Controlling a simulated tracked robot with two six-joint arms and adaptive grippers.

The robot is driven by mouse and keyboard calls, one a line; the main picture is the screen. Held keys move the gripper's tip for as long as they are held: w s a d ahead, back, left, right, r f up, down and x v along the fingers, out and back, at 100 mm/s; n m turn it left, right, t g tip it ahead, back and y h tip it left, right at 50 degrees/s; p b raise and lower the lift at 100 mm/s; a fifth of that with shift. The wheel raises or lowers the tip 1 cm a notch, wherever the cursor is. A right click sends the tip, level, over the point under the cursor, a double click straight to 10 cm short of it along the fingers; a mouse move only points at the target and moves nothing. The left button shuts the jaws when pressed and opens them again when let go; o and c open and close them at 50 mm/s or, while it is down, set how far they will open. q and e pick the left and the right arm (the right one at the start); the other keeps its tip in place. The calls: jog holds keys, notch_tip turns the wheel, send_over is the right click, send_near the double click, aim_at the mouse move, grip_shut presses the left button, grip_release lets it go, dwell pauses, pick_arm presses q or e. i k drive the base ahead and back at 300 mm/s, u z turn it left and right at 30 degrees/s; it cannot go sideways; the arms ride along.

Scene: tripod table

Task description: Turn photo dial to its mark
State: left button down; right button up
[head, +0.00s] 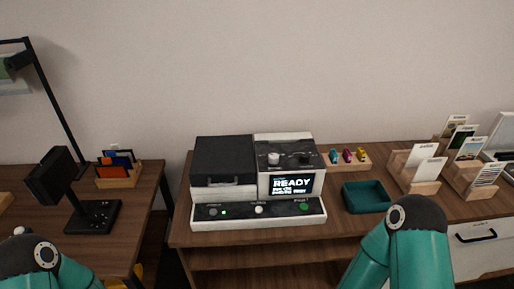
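A black and white machine (258,185) stands on the wooden table in the head view. Its screen (291,185) reads READY with smaller, hard-to-read lines below. A pale round knob (274,158) and a smaller dark knob (305,159) sit on its top right part. The front strip has a pale round knob or button (258,209) in the middle and a green button (304,206) at the right. Labels and dial marks are too small to read, so I cannot tell which one is the photo dial. Neither of my grippers shows; only my teal arm links appear at the bottom.
A teal tray (347,197) stands right of the machine, below a wooden block (368,161) with several small coloured items. Wooden card holders (401,180) stand farther right. On the left desk are a black stand (92,216) and a wooden organiser (119,182).

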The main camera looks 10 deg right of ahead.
aim_at(304, 156)
jog(key=z, duration=1.15)
jog(key=i, duration=0.1)
jog(key=u, duration=1.95)
jog(key=k, duration=0.3)
jog(key=z, duration=0.35)
jog(key=k, duration=1)
jog(key=z, duration=0.9)
jog(key=i, duration=1.15)
jog(key=u, duration=0.35)
